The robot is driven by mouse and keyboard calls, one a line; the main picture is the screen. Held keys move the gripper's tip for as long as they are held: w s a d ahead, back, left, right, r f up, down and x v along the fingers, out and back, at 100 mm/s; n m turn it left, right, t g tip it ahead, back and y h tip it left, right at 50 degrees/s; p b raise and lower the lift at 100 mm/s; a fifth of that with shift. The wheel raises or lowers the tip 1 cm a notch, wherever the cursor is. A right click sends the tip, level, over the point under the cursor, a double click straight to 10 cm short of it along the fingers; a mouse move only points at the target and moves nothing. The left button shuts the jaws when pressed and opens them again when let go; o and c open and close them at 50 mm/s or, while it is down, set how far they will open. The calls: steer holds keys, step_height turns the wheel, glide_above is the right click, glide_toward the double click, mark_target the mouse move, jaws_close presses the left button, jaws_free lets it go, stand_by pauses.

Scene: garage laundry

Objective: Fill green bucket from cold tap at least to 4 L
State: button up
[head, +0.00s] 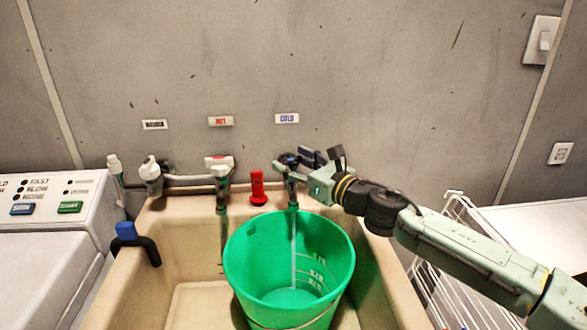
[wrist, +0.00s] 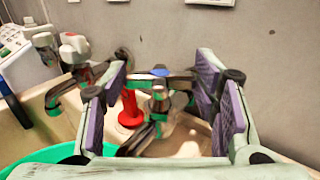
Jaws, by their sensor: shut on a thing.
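The green bucket (head: 262,262) stands upright in the sink under the cold tap (head: 292,188), below the COLD label (head: 287,118). A thin pale stream runs from the spout into the bucket. Litre marks show on the inner right wall; the water level is hard to read, and the floor looks bare or only shallowly covered. My gripper (head: 304,163) reaches in from the right at the cold tap's top. In the wrist view my gripper (wrist: 163,92) has its purple-padded fingers on either side of the blue-capped cold tap handle (wrist: 161,74), shut on it. The bucket's rim (wrist: 60,155) shows below.
The hot tap (head: 220,168) and another tap (head: 150,172) are on the left. A red object (head: 258,188) stands on the sink ledge. A blue-and-black item (head: 137,242) hangs on the sink's left rim. A washing machine (head: 60,205) is left; a white rack (head: 455,255) is right.

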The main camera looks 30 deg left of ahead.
steer(key=shift+w+n+g+y+b, duration=0.15)
steer(key=shift+n+g+y+b, duration=0.2)
steer(key=shift+n+g, duration=0.5)
steer(key=shift+r+g, duration=0.1)
steer(key=shift+g, duration=0.35)
steer(key=o, duration=1.2)
steer(key=shift+c, duration=0.2)
steer(key=s+d, duration=0.1)
steer(key=d, duration=1.1)
steer(key=shift+s, duration=0.4)
steer(key=shift+c, duration=0.4)
